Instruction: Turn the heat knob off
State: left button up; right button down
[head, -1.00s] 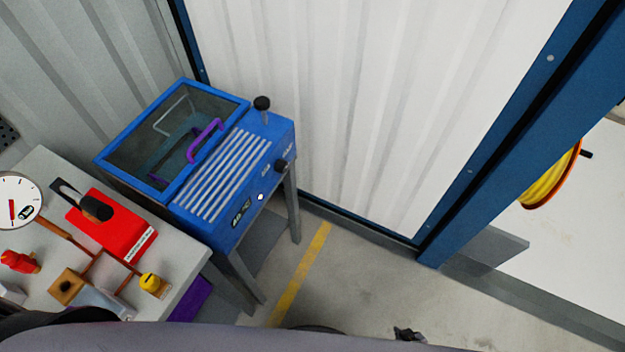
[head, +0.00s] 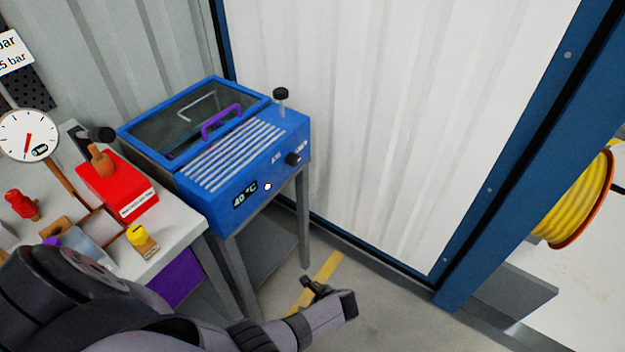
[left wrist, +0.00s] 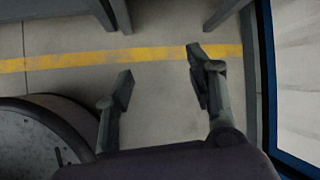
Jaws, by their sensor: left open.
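The blue heating bath (head: 225,165) stands on a grey-legged stand against the wall in the head view. The black heat knob (head: 293,159) sits on its front face at the right, near small white lettering. A second black knob on a post (head: 281,94) stands on top at the right. My left gripper (head: 312,284) is below and in front of the bath, apart from it. In the left wrist view its two fingers (left wrist: 158,85) are spread and empty above the floor. My right gripper is in neither view.
A grey workbench (head: 190,231) at the left carries a red box (head: 122,196), a gauge (head: 28,135) and small fittings. A blue post (head: 500,180) and a yellow hose reel (head: 580,200) are at the right. Floor with a yellow line (head: 325,270) is clear.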

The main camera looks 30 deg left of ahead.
aim_at(297, 161)
pick_arm(q)
jog(key=w+r+m+t+y+b, duration=0.2)
jog(key=w+r+m+y+b, duration=0.4)
jog(key=w+r, duration=1.05)
notch_tip(297, 161, up, 17)
jog(key=w+d+n+g+y+b, duration=0.1)
jog(key=d+n+g+y+b, duration=0.1)
jog(key=d+n+y+b, duration=0.3)
jog(key=shift+m+y, duration=0.4)
jog(key=shift+m, duration=0.2)
jog(key=a, duration=0.6)
jog(key=w+a, duration=0.1)
jog(key=a, duration=1.1)
jog(key=shift+w+a+r+b, duration=0.15)
jog(key=shift+w+a+b, duration=0.1)
jog(key=shift+w+b, duration=0.1)
jog(key=shift+a, duration=0.45)
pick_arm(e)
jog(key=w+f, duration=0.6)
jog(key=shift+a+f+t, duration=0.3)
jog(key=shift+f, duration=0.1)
